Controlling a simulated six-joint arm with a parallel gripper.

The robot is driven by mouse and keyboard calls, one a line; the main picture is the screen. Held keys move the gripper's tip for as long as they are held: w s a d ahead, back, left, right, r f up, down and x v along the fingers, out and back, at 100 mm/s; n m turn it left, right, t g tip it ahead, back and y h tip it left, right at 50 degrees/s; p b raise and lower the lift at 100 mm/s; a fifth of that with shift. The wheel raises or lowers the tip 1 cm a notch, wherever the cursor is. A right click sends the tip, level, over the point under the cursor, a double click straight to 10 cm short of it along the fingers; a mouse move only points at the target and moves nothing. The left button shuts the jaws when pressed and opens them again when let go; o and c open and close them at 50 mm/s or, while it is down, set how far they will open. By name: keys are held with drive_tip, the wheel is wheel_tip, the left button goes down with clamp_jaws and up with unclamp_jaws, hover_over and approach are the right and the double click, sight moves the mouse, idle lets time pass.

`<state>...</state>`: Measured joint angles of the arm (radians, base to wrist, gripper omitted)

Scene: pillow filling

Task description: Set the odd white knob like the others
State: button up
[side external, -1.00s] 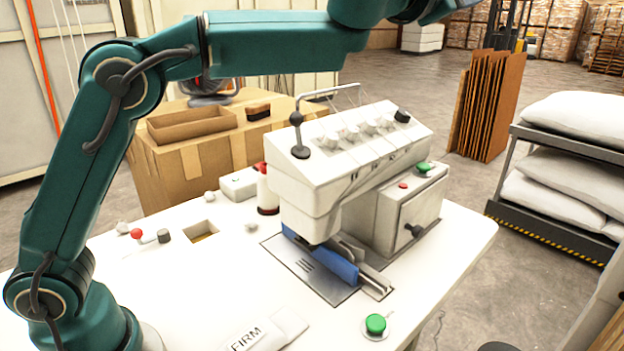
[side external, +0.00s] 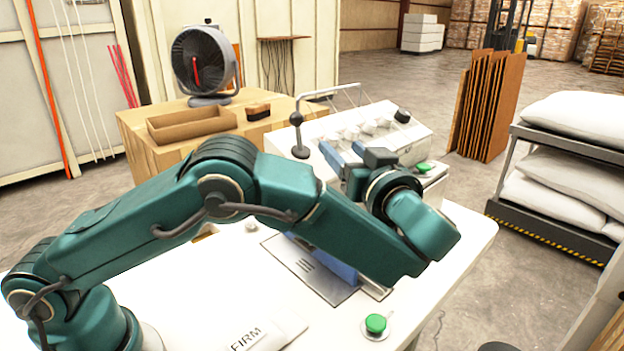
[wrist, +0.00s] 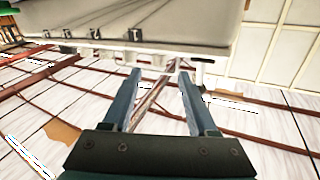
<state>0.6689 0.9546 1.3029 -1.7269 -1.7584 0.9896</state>
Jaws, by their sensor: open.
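A row of white knobs (side external: 368,126) runs along the sloped top panel of the white machine (side external: 412,133). They are too small in the side view to tell which one is set differently, and my gripper may hide part of the row. My gripper (side external: 341,148) is at the front of the machine with its blue-grey fingers pointing toward the panel. In the wrist view my gripper (wrist: 159,74) is open, with nothing between the fingers. The machine's pale front (wrist: 190,25), with small dark marks, fills the top of that view.
A lever with a dark ball (side external: 296,119) stands at the panel's left end. A black knob (side external: 402,115) is at its right end. A green button (side external: 375,324) and a bag marked FIRM (side external: 262,335) are at the table's front. My arm hides much of the table.

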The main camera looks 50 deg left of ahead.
sight(334, 139)
drive_tip(key=shift+x, duration=2.4)
clamp_jaws()
